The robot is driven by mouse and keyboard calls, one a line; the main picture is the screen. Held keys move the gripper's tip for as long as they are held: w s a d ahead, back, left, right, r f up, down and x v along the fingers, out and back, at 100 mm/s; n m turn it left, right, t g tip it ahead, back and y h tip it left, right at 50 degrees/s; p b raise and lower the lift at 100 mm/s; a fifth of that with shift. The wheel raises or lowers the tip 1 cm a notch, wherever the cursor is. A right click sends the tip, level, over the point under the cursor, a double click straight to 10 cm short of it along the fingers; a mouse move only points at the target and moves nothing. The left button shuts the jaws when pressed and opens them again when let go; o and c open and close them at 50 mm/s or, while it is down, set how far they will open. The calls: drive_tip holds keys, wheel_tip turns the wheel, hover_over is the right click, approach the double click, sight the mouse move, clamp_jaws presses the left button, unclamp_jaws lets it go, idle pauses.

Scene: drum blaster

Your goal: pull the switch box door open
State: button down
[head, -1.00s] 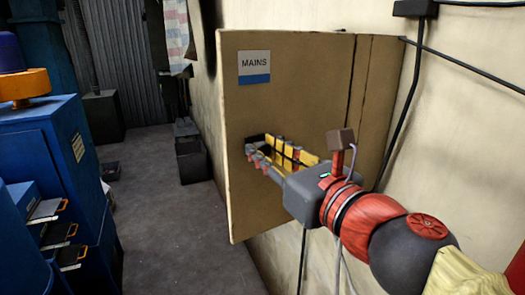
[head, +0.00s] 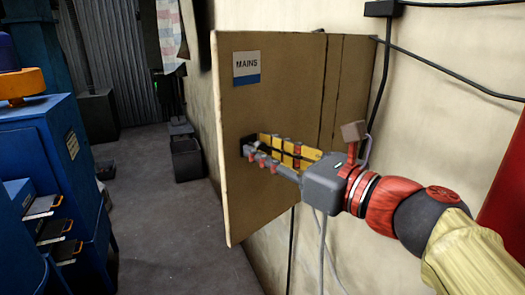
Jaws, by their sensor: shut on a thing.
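The switch box door (head: 275,90) is a tan panel with a white and blue MAINS label (head: 246,68). It stands out from the wall, with its free edge towards the left of the picture. My gripper (head: 251,147) reaches in from the right, and its fingertips are at the dark handle area on the door's face. It is shut on what appears to be the door handle, but the fingers hide most of it. The inside of the box is not visible.
Blue machinery (head: 55,165) with open drawers stands on the left. A dark bin (head: 187,158) sits on the floor by the wall. Black cables (head: 382,95) run along the wall at right. The grey floor (head: 160,225) between the machinery and the door is clear.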

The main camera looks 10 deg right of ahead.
drive_tip(key=shift+r, duration=0.1)
drive_tip(key=c, duration=1.5)
unclamp_jaws()
drive_tip(key=shift+c, duration=0.2)
drive_tip(key=v, duration=0.7)
drive_tip(key=shift+s, duration=0.2)
drive_tip(key=shift+d, duration=0.15)
